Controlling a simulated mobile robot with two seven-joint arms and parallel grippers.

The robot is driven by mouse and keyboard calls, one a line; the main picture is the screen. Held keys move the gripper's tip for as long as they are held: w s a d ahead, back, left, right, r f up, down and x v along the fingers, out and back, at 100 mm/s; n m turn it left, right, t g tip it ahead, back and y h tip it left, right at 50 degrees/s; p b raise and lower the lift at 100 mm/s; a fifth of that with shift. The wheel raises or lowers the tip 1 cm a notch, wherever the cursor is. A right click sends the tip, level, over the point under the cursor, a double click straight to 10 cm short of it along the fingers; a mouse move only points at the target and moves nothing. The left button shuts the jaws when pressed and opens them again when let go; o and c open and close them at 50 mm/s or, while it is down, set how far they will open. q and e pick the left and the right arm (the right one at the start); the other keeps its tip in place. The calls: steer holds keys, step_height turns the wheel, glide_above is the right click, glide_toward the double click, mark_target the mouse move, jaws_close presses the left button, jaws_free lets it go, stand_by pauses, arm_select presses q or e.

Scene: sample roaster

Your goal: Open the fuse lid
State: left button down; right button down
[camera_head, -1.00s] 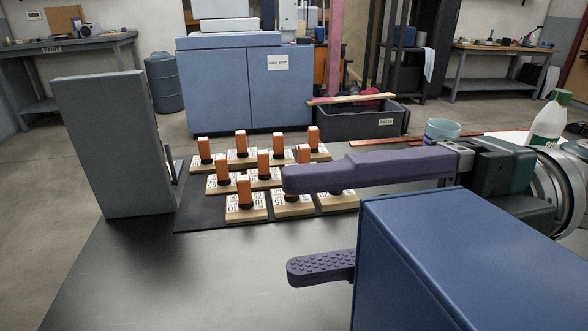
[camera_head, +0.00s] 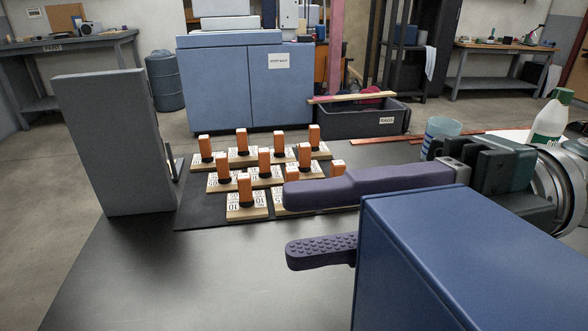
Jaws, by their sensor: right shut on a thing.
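My right gripper (camera_head: 291,224) reaches in from the right, with one long purple finger above and a ribbed purple finger below. The fingertips are apart, with a gap showing between them. A blue box (camera_head: 460,260) in the right foreground covers the rear part of the lower finger and the space between the fingers there. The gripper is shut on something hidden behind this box. I cannot make out a fuse lid. My left gripper is not in view.
A tall grey block (camera_head: 115,145) stands at the left of the dark table (camera_head: 190,275). Several wooden blocks with orange tops (camera_head: 245,190) stand on a black mat beyond my fingers. The front left table is clear.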

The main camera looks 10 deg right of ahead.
mark_target(391, 250)
stand_by(0.4)
stand_by(0.4)
steer(key=s+r+p, duration=0.1)
steer(key=s+n+p, duration=0.1)
steer(key=s, duration=0.1)
steer(key=s+r+n+p, duration=0.1)
steer(key=shift+s+r+p, duration=0.3)
steer(key=shift+p, duration=0.05)
steer(key=shift+s, duration=0.1)
steer(key=c, duration=0.6)
jaws_free()
